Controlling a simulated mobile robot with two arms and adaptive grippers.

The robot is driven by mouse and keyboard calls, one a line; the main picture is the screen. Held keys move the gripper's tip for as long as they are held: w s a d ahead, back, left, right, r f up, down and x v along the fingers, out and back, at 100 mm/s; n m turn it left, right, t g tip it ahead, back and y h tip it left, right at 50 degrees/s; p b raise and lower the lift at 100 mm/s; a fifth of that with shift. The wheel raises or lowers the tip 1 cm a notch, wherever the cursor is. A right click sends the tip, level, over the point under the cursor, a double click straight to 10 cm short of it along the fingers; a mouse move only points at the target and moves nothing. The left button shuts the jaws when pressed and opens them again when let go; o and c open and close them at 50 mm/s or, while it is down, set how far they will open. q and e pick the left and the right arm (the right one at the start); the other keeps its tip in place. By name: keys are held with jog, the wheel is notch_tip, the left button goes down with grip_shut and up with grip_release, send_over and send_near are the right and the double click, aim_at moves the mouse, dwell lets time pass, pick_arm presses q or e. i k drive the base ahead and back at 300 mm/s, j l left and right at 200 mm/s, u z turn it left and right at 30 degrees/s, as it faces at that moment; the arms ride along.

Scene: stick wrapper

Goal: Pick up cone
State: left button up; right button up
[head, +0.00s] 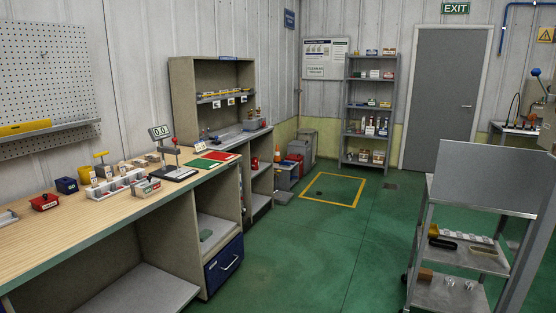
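A small orange and white cone shape (277,155) shows in the head view, left of centre, between the end of the shelving cabinet and the grey bins. Its lower part is hard to make out at this distance. Neither of my grippers is in view, so nothing is seen touching either shape.
The long wooden workbench (95,225) runs along the left with boxes and a scale stand on it. A metal cart (475,255) stands at the right. A shelf rack (371,110) and grey door (442,98) are at the back. The green floor between is clear.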

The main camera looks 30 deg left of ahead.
aim_at(277, 159)
jog(key=i+u, duration=0.35)
jog(key=i, duration=1.25)
jog(key=i+u, duration=0.2)
jog(key=i, duration=0.85)
jog(key=i+u, duration=0.2)
jog(key=i, duration=0.85)
jog(key=i+l+z, duration=0.1)
jog(key=i+z, duration=0.2)
jog(key=i, duration=0.75)
jog(key=i+j+z, duration=0.15)
jog(key=i+z, duration=0.15)
jog(key=i, duration=0.75)
jog(key=i+u, duration=0.2)
jog(key=i, duration=0.5)
jog(key=i+u, duration=0.2)
jog(key=i, duration=0.5)
jog(key=i+l+u, duration=0.2)
jog(key=i, duration=0.5)
jog(key=i+l+u, duration=0.1)
jog(key=i, duration=1.35)
